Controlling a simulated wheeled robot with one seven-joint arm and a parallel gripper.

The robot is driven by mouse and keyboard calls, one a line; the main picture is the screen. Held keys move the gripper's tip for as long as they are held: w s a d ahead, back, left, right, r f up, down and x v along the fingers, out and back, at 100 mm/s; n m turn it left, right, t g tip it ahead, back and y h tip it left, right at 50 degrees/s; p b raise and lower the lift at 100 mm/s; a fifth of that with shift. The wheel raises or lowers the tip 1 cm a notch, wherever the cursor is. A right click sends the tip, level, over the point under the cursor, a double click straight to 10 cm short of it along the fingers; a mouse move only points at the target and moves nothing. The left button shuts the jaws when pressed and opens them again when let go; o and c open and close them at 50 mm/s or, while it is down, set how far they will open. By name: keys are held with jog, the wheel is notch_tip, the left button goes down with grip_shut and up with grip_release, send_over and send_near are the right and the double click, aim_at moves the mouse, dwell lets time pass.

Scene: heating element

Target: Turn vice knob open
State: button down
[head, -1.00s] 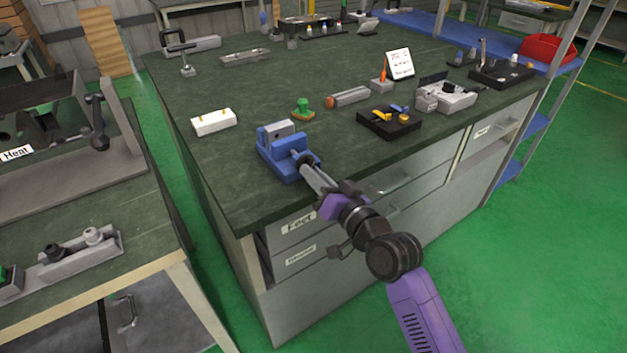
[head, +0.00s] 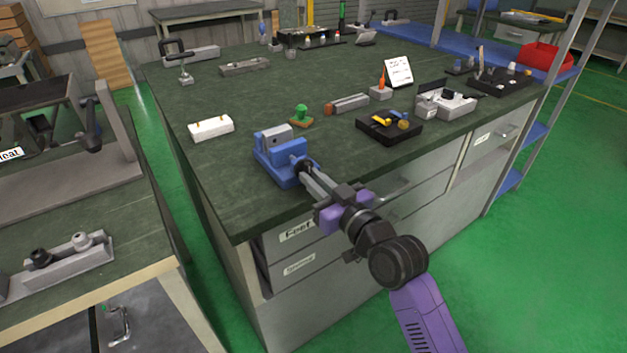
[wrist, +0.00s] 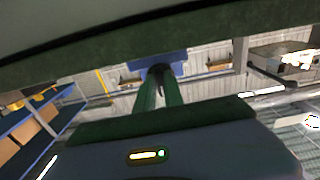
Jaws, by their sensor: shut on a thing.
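The blue vice (head: 285,158) with a grey jaw block (head: 272,139) stands near the front corner of the dark green workbench. Its dark knob (head: 301,166) faces me on the vice's front side. My gripper (head: 306,173) reaches up to it from the front right, shut on the knob, and its fingers partly hide it. In the wrist view, the two fingers (wrist: 160,88) run up to the dark round knob (wrist: 160,70), with the blue vice (wrist: 140,67) behind it.
Drawers (head: 300,262) lie below my arm. A second bench (head: 110,250) stands left across a narrow gap.

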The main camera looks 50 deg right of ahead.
jog(key=shift+f, duration=0.15)
jog(key=c, duration=1.4)
grip_release()
jog(key=shift+c, duration=0.2)
jog(key=shift+s, duration=0.1)
jog(key=v, duration=0.7)
jog(key=shift+s, duration=0.35)
jog(key=shift+a, duration=0.15)
jog(key=shift+r, duration=0.25)
